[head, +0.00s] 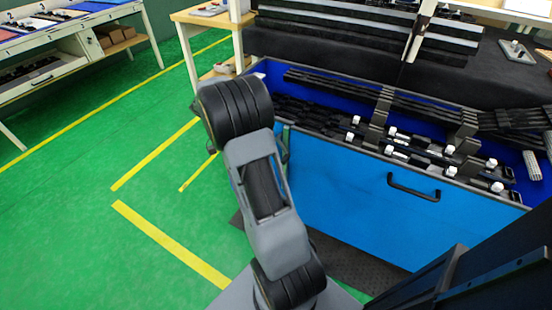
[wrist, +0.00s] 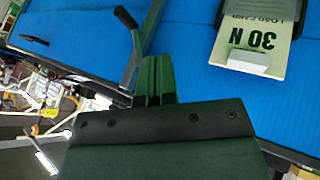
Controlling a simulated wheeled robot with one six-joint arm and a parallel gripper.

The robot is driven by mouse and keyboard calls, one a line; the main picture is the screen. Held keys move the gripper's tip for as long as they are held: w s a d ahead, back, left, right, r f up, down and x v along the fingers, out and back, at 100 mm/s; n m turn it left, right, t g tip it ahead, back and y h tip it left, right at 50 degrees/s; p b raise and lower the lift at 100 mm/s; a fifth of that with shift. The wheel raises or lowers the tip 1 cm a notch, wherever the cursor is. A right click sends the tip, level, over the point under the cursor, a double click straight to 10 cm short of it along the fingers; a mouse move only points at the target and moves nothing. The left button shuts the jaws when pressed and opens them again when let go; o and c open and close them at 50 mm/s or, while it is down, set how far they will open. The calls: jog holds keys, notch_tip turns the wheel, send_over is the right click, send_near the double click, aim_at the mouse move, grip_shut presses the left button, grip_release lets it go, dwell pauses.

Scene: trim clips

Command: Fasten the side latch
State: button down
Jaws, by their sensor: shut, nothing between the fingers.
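The side latch shows in the wrist view as a grey lever (wrist: 136,45) with a black grip at its top end, standing at the edge of a blue panel. My gripper (wrist: 158,62) is shut and empty. Its dark green fingers are just to the right of the lever's lower part; I cannot tell whether they touch it. The lever's lower end is partly hidden near the fingers. In the head view a big blue bin (head: 345,195) stands at the right, and my arm hides my gripper.
The bin has a black front handle (head: 413,187) and holds black trim strips and white clips. A wooden-topped stand (head: 215,18) is behind my arm. Green floor at the left is free.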

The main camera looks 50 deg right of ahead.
jog(key=shift+f, duration=0.1)
jog(key=s+d+f+b, duration=0.2)
jog(key=s+d+f, duration=0.3)
jog(key=s+f, duration=0.2)
jog(key=shift+s+d+f, duration=0.3)
jog(key=shift+d, duration=0.05)
jog(key=shift+s, duration=0.1)
dwell(0.7)
